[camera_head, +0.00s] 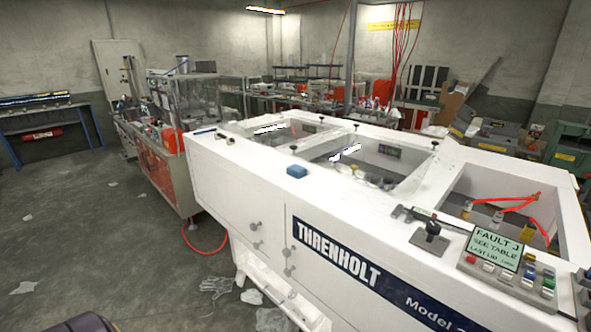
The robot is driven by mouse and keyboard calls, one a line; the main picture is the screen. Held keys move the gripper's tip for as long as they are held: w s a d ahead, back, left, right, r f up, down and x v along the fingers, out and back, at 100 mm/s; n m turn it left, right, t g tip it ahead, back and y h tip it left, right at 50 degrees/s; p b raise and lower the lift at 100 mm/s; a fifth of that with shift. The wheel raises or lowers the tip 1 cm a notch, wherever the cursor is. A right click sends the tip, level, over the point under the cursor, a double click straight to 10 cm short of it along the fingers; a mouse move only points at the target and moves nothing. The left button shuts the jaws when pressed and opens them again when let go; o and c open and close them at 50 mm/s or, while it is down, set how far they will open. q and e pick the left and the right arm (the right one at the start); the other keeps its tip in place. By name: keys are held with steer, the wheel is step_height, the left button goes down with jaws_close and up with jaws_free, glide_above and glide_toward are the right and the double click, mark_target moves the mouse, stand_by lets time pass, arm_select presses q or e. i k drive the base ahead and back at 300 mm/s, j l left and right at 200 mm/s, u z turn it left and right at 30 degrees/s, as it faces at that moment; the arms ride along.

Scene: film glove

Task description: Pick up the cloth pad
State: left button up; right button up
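A small blue block-like pad (297,171) lies on the white top edge of the machine marked THRENHOLT (234,167), left of the middle opening. It is the thing that looks most like the cloth pad, but its fabric is too small to make out. Nothing touches it from above. Neither of my grippers shows in the head view. A dark rounded shape at the bottom left edge is cut off, and I cannot tell what it is.
A control box with a green FAULT screen (493,247) and a dark knobbed fixture (430,238) sit on the machine's right side. A clear crumpled glove (217,285) and scraps lie on the floor. A red hose (205,250) curves beside the machine. The left floor is mostly open.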

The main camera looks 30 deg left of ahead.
mark_target(296, 171)
steer(key=j+z, duration=0.15)
steer(key=j, duration=0.3)
steer(key=k+j+z, duration=0.15)
steer(key=j, duration=0.3)
steer(key=j+z, duration=0.15)
steer(key=j, duration=0.3)
steer(key=k+j+z, duration=0.15)
steer(key=j, duration=0.3)
